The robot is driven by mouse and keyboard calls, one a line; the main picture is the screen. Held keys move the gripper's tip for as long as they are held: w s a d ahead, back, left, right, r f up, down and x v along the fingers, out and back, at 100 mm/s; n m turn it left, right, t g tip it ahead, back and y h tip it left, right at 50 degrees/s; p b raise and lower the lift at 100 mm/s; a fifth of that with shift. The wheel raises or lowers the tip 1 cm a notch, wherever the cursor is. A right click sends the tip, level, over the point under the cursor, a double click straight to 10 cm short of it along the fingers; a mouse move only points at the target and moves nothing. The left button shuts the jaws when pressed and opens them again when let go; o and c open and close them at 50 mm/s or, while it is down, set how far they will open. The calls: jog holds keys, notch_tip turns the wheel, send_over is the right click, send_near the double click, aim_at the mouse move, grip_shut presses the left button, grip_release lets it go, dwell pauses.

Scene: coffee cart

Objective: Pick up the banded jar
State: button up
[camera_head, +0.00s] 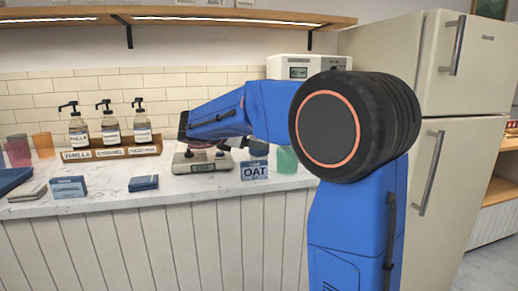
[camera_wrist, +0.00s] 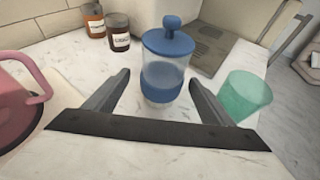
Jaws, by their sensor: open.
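The banded jar (camera_wrist: 163,76) stands upright on the marble counter in the wrist view, with a blue knobbed lid, a clear body and a blue band low down. My gripper (camera_wrist: 159,80) is open, with one finger on each side in front of the jar; I cannot tell how far the jar lies between them. In the head view, a small blue shape (camera_head: 258,149) behind the OAT box looks like the jar, partly hidden. My gripper (camera_head: 238,142) is small and partly hidden by my arm there.
A green cup (camera_wrist: 246,94) stands close on the jar's right. A pink pitcher (camera_wrist: 22,100) is at the left, beside my gripper. The OAT box (camera_head: 254,171) stands at the counter's front edge.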

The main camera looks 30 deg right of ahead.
jog(key=x, duration=0.5)
jog(key=shift+s+d+f, duration=0.1)
jog(key=shift+s+f, duration=0.05)
jog(key=c, duration=1.5)
